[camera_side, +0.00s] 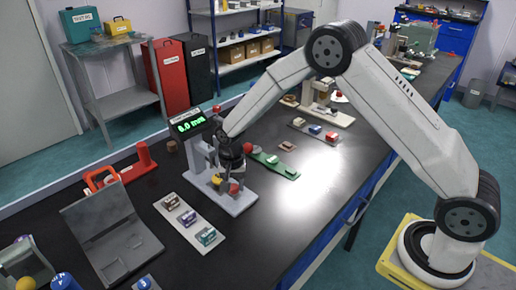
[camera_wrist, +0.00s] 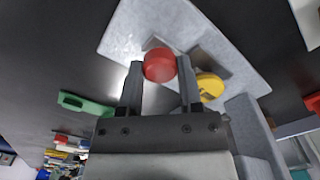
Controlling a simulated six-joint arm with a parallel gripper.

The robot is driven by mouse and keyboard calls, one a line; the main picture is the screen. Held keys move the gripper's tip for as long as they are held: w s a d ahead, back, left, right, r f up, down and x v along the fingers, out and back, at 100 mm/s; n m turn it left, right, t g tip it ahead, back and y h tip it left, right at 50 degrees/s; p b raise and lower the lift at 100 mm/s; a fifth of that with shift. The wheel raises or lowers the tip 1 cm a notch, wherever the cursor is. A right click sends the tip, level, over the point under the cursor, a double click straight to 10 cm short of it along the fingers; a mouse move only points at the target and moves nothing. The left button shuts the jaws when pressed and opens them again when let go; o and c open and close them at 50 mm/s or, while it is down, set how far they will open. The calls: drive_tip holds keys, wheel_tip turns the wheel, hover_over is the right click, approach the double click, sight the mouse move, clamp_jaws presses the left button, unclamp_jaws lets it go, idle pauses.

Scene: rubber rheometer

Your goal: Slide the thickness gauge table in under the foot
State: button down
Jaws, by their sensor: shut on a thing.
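The thickness gauge (camera_side: 200,150) stands on the bench, with a green lit display (camera_side: 187,122) reading 0.0 mm on its column. Its light grey base plate (camera_side: 238,204) reaches toward the front right, and also shows in the wrist view (camera_wrist: 135,25). My gripper (camera_wrist: 160,75) is low over this plate, shut on a red knob (camera_wrist: 160,64). The knob also shows at the fingertips in the side view (camera_side: 233,188). A yellow knob (camera_wrist: 210,86) is just right of the fingers in the wrist view. The gauge's foot is hidden behind my gripper, and the gauge table's outline is unclear.
The bench right of the plate is clear.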

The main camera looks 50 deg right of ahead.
idle(0.7)
drive_tip(key=shift+w, duration=1.95)
drive_tip(key=shift+c, duration=1.3)
unclamp_jaws()
drive_tip(key=shift+r, duration=0.1)
drive_tip(key=shift+r, duration=3.8)
